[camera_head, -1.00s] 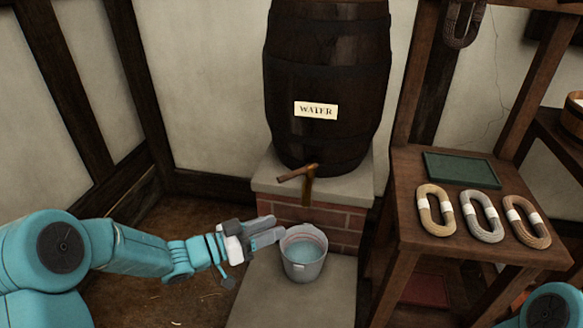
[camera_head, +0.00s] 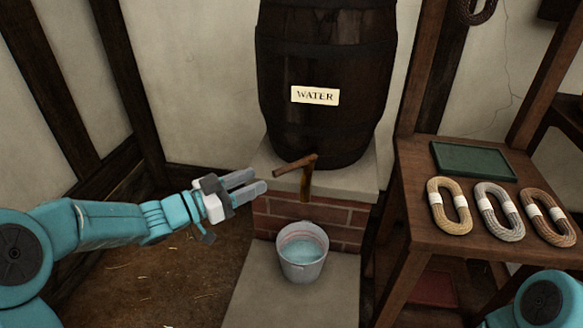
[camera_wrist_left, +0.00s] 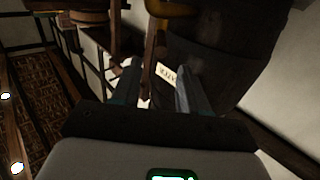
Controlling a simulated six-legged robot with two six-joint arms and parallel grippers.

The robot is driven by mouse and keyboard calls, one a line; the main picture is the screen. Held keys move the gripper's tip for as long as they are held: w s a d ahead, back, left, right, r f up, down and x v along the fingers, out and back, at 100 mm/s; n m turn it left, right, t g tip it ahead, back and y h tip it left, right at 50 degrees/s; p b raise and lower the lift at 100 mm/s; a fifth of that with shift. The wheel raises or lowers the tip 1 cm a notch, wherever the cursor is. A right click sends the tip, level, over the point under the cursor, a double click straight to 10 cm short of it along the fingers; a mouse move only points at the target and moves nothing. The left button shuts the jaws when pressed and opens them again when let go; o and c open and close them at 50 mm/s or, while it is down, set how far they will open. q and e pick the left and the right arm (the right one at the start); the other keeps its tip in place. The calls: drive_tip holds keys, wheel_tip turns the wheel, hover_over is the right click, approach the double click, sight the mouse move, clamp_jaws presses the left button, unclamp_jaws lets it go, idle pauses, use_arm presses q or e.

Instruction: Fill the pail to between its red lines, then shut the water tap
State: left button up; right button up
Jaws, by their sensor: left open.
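The pail (camera_head: 304,268) is grey and stands upright on the stone slab below the tap. Pale blue water (camera_head: 301,252) is in it, with a faint reddish line on the inner wall above the water. The tap (camera_head: 306,184) comes from the dark barrel (camera_head: 322,128), and its wooden handle (camera_head: 291,168) points left. I see no stream under the spout. My left gripper (camera_head: 258,181) is open and empty, left of the tap handle and apart from it. Its fingers also show in the left wrist view (camera_wrist_left: 157,85). My right gripper is out of view.
The barrel stands on a stone-topped brick plinth (camera_head: 333,229). A wooden stand at right holds a green tray (camera_head: 473,160) and several rope coils (camera_head: 498,212). The floor at left (camera_head: 130,270) is clear apart from straw.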

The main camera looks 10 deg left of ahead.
sight(305, 160)
use_arm(q)
drive_tip(key=b+x, duration=0.2)
drive_tip(key=x, duration=0.9)
drive_tip(key=shift+w, duration=0.1)
drive_tip(key=shift+c, duration=0.3)
clamp_jaws()
